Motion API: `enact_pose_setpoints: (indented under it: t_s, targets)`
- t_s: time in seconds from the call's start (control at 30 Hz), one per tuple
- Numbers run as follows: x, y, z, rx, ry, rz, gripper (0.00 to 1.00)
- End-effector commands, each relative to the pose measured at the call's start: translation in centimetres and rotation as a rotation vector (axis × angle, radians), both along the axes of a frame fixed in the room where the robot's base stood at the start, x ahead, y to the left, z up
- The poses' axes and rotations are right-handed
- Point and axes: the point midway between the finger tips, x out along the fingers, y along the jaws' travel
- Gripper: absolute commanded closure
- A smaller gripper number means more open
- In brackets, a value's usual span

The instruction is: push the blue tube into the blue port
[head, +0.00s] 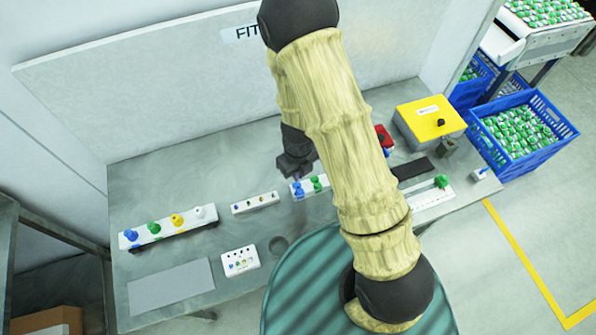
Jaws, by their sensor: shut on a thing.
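My gripper (298,180) points down over the middle of the bench, just behind a small white block (326,186). It is shut on the blue tube (298,190), which shows as a small blue piece at the left end of that block. A green piece (316,184) stands beside it on the same block. My own arm covers the block's right part. The blue port is not clearly seen, and I cannot tell how far the blue tube sits in it.
A white rack (170,228) with blue, green, yellow and white pieces stands at left. A small white strip (255,203), a white holed block (240,261) and a grey mat (171,288) lie nearby. A yellow box (429,120) stands at right. A back panel (160,85) rises behind.

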Motion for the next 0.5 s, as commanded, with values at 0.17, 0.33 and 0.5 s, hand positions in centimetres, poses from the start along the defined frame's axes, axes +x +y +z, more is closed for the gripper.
enact_pose_setpoints:
  t_s: [0.17, 0.33, 0.5]
  targets:
    - [0.0, 0.0, -1.9, 0.0, 0.0, 0.001, 1.0]
    - [0.0, 0.0, -3.0, 0.0, 0.001, 0.001, 1.0]
    - [0.0, -0.1, -3.6, 0.0, 0.0, -0.002, 1.0]
